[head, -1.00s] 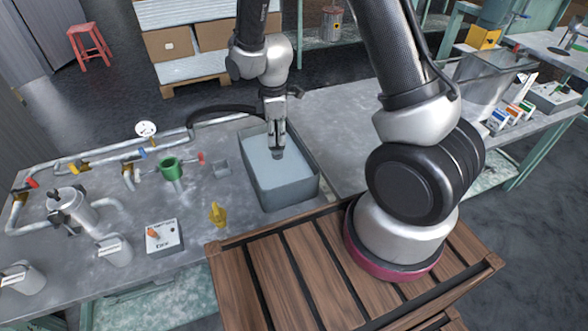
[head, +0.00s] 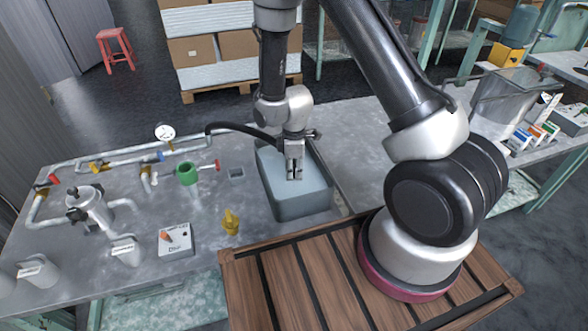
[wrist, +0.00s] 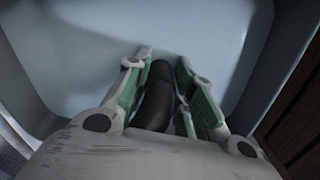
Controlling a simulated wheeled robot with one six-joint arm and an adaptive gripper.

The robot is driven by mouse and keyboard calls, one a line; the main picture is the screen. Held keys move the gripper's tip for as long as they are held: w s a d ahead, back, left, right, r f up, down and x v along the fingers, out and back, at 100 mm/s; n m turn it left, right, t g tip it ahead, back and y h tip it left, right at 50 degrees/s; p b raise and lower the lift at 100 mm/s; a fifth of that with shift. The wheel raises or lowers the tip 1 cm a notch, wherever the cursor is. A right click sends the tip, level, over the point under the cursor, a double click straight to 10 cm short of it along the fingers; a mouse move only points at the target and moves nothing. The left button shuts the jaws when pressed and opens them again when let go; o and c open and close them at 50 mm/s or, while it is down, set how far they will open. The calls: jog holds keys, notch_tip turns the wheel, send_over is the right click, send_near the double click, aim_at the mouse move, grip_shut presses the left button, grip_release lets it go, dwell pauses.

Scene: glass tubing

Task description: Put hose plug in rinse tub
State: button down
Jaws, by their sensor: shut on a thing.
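The rinse tub (head: 303,207) is a grey open box on the metal workbench, with a pale blue inside that also fills much of the wrist view (wrist: 225,30). My gripper (head: 294,178) points down inside the outline of the tub's opening. In the wrist view my gripper (wrist: 165,75) has its green-lined fingers on either side of a smooth black curved piece, the hose plug (wrist: 154,100), and is shut on it. The plug's lower end is over the tub's inside; I cannot tell whether it touches the bottom. In the head view the plug is hardly visible.
A green fitting (head: 187,173), a yellow part (head: 231,222) and a switch box (head: 175,240) stand left of the tub. Wooden slats (head: 300,270) lie in front.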

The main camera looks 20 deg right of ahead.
jog(key=c, duration=1.2)
grip_release()
jog(key=shift+f, duration=0.1)
jog(key=s+d+r+m+t, duration=0.1)
jog(key=d+r+m, duration=0.1)
jog(key=r, duration=0.9)
jog(key=s+d+r+m, duration=0.1)
jog(key=d+r, duration=0.1)
jog(key=r, duration=0.9)
jog(key=s+d+r+m+t, duration=0.1)
jog(key=s+d+r+m, duration=0.4)
jog(key=s+r, duration=0.4)
jog(key=s+d+r+m+t, duration=0.2)
jog(key=s+d+r+m, duration=0.4)
jog(key=s+r, duration=0.3)
jog(key=shift+s+r+m, duration=0.15)
jog(key=shift+s+m, duration=0.35)
jog(key=shift+s, duration=0.4)
